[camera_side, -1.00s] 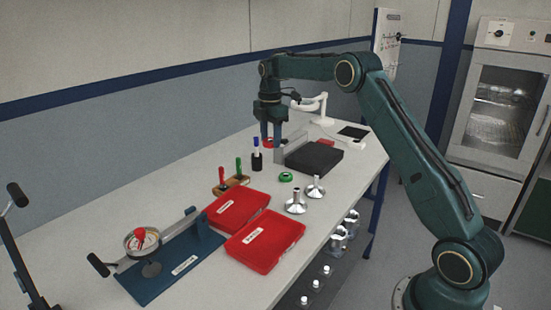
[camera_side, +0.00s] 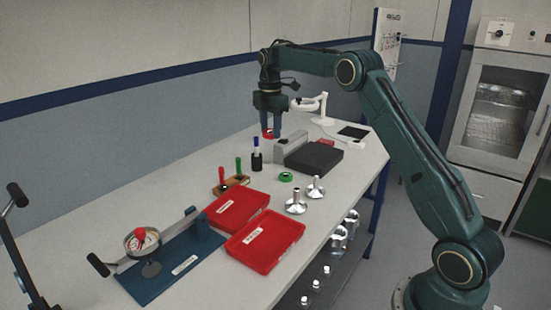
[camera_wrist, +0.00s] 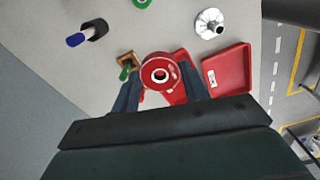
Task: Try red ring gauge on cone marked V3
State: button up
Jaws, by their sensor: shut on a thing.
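My gripper (camera_side: 270,135) is shut on the red ring gauge (camera_side: 267,134) and holds it above the back of the bench. In the wrist view the red ring gauge (camera_wrist: 149,77) sits between the two fingers, its hole facing the camera. Two silvery cones on flared bases stand on the bench, a front cone (camera_side: 296,206) and a rear cone (camera_side: 316,189). One cone (camera_wrist: 209,25) shows at the top of the wrist view. I cannot read a V3 mark on either cone. My gripper is behind and to the left of both cones.
A green ring (camera_side: 286,177) lies near the cones. A dark block (camera_side: 315,158), a marker holder (camera_side: 257,162), a wooden stand with red and green handles (camera_side: 232,186) and red trays (camera_side: 265,240) surround them. A blue-based fixture (camera_side: 180,265) is at front left.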

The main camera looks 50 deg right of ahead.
jog(key=shift+s, duration=0.1)
send_over(297, 189)
notch_tip(297, 189, down, 7)
jog(key=shift+r, duration=0.2)
dwell(0.6)
jog(key=shift+f, duration=0.15)
dwell(0.3)
jog(key=shift+f, duration=2.2)
jog(key=shift+f, duration=0.75)
dwell(0.5)
jog(key=shift+d+r, duration=0.1)
jog(key=shift+r, duration=0.25)
dwell(1.1)
jog(key=shift+r, duration=0.35)
jog(key=shift+r, duration=0.7)
